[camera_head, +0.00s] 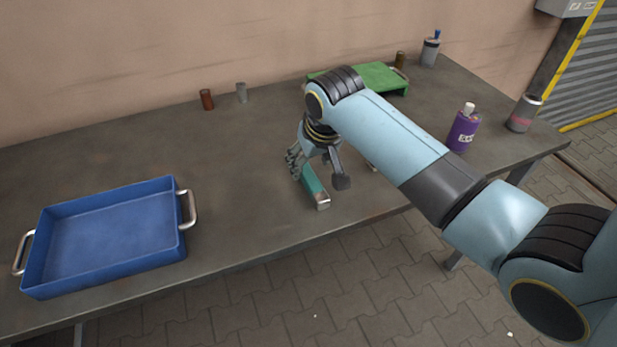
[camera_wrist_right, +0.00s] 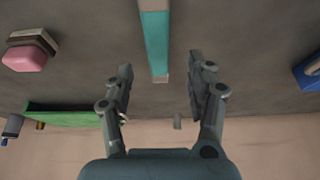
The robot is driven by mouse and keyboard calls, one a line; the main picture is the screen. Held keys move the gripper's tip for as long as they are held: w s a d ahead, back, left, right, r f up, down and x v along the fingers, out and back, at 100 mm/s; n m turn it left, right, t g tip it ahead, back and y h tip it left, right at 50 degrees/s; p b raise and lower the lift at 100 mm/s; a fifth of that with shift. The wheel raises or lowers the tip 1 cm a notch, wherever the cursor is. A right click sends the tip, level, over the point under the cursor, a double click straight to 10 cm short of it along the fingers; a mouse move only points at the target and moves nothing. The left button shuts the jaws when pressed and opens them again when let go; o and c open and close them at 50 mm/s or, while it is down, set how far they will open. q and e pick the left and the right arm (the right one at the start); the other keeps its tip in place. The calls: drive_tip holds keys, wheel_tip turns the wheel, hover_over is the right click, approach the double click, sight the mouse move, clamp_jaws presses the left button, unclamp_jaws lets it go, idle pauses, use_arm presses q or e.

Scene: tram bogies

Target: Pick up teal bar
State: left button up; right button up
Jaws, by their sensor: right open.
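The teal bar (camera_head: 315,185) lies on the grey table near its front edge, with a pale metal end toward the edge. My right gripper (camera_head: 317,172) is over the bar, fingers apart on either side, and hides part of it. In the right wrist view the teal bar (camera_wrist_right: 155,40) runs from the top edge down to between the open fingertips (camera_wrist_right: 160,72). No contact between fingers and bar shows. My left gripper is not in view.
A blue tray (camera_head: 181,240) with metal handles stands at the left. A purple bottle (camera_head: 463,130) and a grey can (camera_head: 523,112) stand at the right. A pink-faced block (camera_wrist_right: 26,58) shows in the wrist view.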

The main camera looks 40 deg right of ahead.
sight(308, 173)
drive_tip(key=x, duration=0.5)
drive_tip(key=shift+w+d+f, duration=0.1)
drive_tip(key=shift+d+f, duration=0.05)
drive_tip(key=shift+f, duration=0.15)
clamp_jaws()
